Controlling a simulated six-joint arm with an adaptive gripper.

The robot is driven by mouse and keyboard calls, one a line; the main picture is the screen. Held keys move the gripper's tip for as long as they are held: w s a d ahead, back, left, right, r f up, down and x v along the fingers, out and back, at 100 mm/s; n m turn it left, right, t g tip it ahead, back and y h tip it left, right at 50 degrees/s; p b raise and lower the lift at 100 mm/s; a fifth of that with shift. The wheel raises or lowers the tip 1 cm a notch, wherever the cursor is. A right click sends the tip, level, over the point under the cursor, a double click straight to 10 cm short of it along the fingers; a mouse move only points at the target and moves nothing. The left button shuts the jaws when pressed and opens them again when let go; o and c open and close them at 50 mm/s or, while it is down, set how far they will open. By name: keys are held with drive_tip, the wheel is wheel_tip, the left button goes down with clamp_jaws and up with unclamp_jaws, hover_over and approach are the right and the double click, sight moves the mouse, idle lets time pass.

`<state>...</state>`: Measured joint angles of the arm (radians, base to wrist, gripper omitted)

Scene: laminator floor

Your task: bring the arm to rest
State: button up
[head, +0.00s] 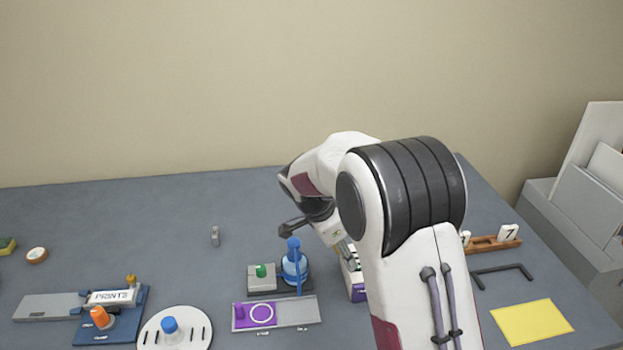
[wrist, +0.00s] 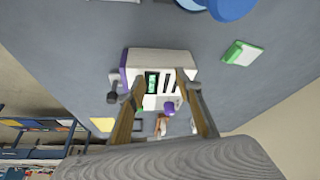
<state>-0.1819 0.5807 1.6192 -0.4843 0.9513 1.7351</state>
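My arm bends over the right half of the grey table in the head view. My gripper shows in the wrist view (wrist: 160,78), with its two tan fingers apart and nothing held between them. Beyond the fingertips is a white and purple device (wrist: 152,57) with a small green display and dark slots. The same device (head: 356,290) is partly hidden by my arm in the head view. I cannot tell how far the fingertips are from it.
Left of my arm stand a blue bottle-like piece (head: 294,265), a grey box with a green knob (head: 262,280) and a purple-and-grey plate (head: 301,313). A yellow sheet (head: 531,322), a black bracket (head: 502,272) and a wooden rack (head: 490,243) are right. The table's back left is mostly clear.

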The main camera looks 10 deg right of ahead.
drive_tip(key=shift+r, duration=0.1)
drive_tip(key=s+d+r+n+t+y, duration=0.2)
drive_tip(key=s+r+n, duration=0.4)
drive_tip(key=s+r, duration=0.85)
drive_tip(key=s+a+r+n+t+y, duration=0.1)
drive_tip(key=s+n, duration=0.7)
drive_tip(key=s, duration=1.1)
drive_tip(key=shift+s+a+r+n+t+y, duration=0.3)
drive_tip(key=shift+a+t+y, duration=0.15)
drive_tip(key=shift+t+y, duration=0.2)
idle(0.7)
